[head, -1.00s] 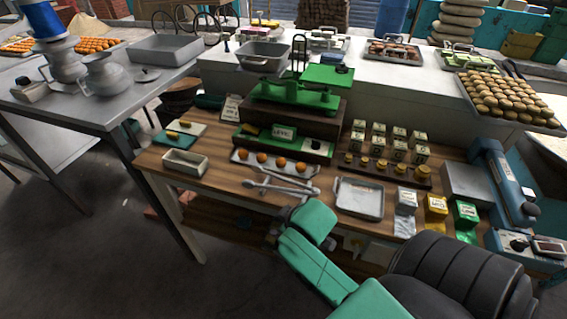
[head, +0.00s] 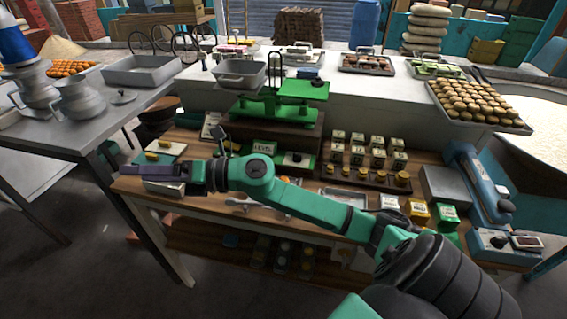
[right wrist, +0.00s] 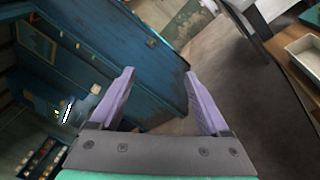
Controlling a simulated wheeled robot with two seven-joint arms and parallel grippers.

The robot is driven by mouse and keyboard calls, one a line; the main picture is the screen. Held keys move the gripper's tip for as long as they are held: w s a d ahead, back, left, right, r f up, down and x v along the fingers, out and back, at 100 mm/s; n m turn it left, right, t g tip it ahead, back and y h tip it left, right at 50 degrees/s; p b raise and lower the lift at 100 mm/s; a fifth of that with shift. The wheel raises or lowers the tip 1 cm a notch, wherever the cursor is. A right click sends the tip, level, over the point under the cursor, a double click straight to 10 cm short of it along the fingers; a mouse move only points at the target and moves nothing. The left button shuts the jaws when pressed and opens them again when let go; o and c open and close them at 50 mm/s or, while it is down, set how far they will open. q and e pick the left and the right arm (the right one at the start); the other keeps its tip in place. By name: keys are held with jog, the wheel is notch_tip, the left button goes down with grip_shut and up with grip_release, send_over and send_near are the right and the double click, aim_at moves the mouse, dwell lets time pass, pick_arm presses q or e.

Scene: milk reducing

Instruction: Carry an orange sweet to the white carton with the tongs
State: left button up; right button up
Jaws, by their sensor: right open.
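My right gripper (head: 128,171) reaches across the counter to its left end. Its purple fingers (right wrist: 160,95) are open with nothing between them in the right wrist view. The metal tongs (head: 240,204) lie on the wooden counter, mostly hidden under my right arm. The orange sweets on their tray are hidden behind that arm. My left gripper is not in view.
A green balance scale (head: 272,110) stands at the back of the wooden counter. A metal tray (head: 345,198) and small coloured boxes (head: 417,210) are to the right. A grey table (head: 60,135) with metal jugs is on the left.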

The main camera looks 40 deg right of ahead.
jog(key=s+d+f+n+g+h, duration=0.1)
jog(key=d+f+n+g+h, duration=0.55)
jog(key=f, duration=0.45)
jog(key=s+d+f+g+h, duration=0.1)
jog(key=s+d+g+h, duration=0.1)
jog(key=d, duration=0.8)
jog(key=s+d+f+n+g+h, duration=0.1)
jog(key=d+h, duration=0.4)
jog(key=d, duration=0.5)
jog(key=shift+s+f+g, duration=0.25)
jog(key=shift+s+g, duration=0.5)
jog(key=shift+s, duration=0.2)
jog(key=f+b, duration=0.2)
jog(key=f, duration=0.1)
jog(key=f+b, duration=0.2)
jog(key=f, duration=0.1)
jog(key=f+b, duration=0.2)
jog(key=f, duration=0.1)
jog(key=shift+w+a, duration=0.35)
jog(key=shift+w, duration=0.05)
